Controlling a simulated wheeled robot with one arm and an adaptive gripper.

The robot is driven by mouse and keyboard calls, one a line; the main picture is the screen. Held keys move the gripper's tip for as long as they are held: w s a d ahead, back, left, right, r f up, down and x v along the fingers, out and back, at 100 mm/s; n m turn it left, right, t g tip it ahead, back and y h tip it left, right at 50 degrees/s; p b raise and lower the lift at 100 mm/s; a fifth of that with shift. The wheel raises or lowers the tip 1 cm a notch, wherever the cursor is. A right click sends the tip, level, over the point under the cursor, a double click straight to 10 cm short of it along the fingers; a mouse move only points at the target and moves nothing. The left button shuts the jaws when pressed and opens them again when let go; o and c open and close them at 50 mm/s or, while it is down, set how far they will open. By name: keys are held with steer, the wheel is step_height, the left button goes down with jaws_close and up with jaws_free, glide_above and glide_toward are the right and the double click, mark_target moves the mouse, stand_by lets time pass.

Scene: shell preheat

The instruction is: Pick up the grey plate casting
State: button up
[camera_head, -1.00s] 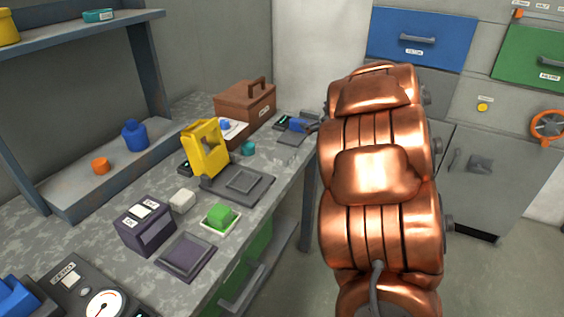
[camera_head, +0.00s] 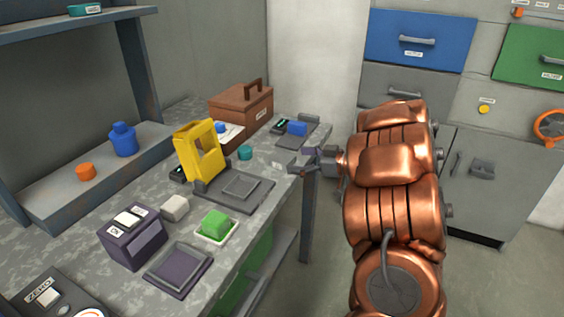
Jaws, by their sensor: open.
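A flat dark grey plate with a raised square (camera_head: 241,187) lies on the bench at the foot of a yellow frame (camera_head: 199,152). It looks most like the grey plate casting, but I cannot tell whether it is loose or part of the yellow frame's base. A small light grey block (camera_head: 174,208) sits left of it, nearer the front. My gripper (camera_head: 296,167) is open and looks empty, at the bench's right edge, to the right of the plate and apart from it. My copper arm hides part of the cabinets behind.
A green block (camera_head: 215,224) on a pale tray, a purple box (camera_head: 132,238) and a purple plate (camera_head: 178,270) stand nearer the front. A brown toolbox (camera_head: 241,106) and a blue block (camera_head: 297,128) are further back. A shelf (camera_head: 98,180) stands on the left.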

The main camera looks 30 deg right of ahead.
mark_target(286, 158)
steer(key=shift+b+x, duration=0.3)
steer(key=shift+x, duration=2.25)
steer(key=c, duration=1.5)
